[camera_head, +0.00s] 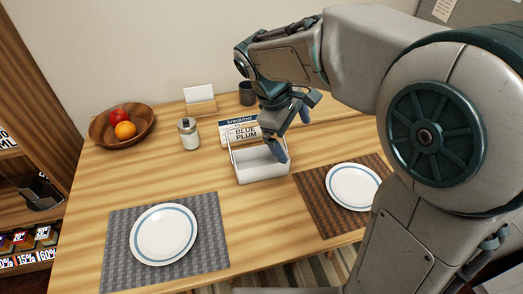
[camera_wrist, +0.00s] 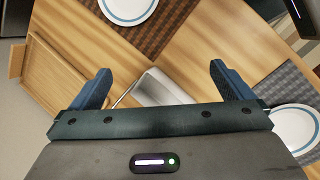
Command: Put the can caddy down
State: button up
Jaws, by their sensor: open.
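The can caddy, a white open box with a thin wire handle (camera_head: 262,171), stands on the wooden table between the two placemats. It looks empty from what shows of its inside. My gripper (camera_head: 291,130) is above and beside its right part, with one blue finger in front of the box. In the wrist view my gripper (camera_wrist: 159,68) has its fingers wide apart, with the caddy (camera_wrist: 160,88) below in the gap. The gripper base hides the caddy's near part there. Nothing is held. Whether a finger touches the caddy or its handle I cannot tell.
A glass jar (camera_head: 189,138), fruit bowl (camera_head: 98,132), card holder (camera_head: 201,107) and dark cup (camera_head: 247,93) stand behind. Plates (camera_head: 164,234) (camera_head: 352,187) lie on a grey mat (camera_head: 215,246) and brown mat (camera_head: 313,207).

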jog(key=w+a+f+n+h+b, duration=0.2)
jog(key=w+a+f+n+b, duration=0.1)
jog(key=w+a+f+n, duration=0.5)
jog(key=n+t+h+b, duration=0.2)
jog(key=b, duration=0.2)
send_near(263, 148)
jog(key=s+f, duration=0.1)
jog(key=s+d+f, duration=0.1)
jog(key=s+f, duration=0.1)
jog(key=f, duration=0.1)
jog(key=shift+s+d, duration=0.1)
jog(key=shift+d, duration=0.25)
jog(key=x, duration=0.4)
jog(key=shift+s+d+r, duration=0.15)
jog(key=shift+d+r, duration=0.05)
jog(key=shift+d, duration=0.2)
jog(key=shift+d+f, duration=0.35)
jog(key=shift+f, duration=0.05)
jog(key=c, duration=1.1)
jog(key=shift+c, duration=0.8)
jog(key=shift+r, duration=0.55)
jog(key=s+d+r+p, duration=0.1)
jog(key=s+d+r, duration=0.3)
jog(key=d+r, duration=0.65)
jog(key=w+d+r+n+t+y+p, duration=0.1)
jog(key=w+d+n+t+y+p, duration=0.4)
jog(key=n+p, duration=0.4)
jog(key=shift+w+n+t+y+p, duration=0.3)
jog(key=shift+w+n+t, duration=0.15)
jog(key=shift+n, duration=0.65)
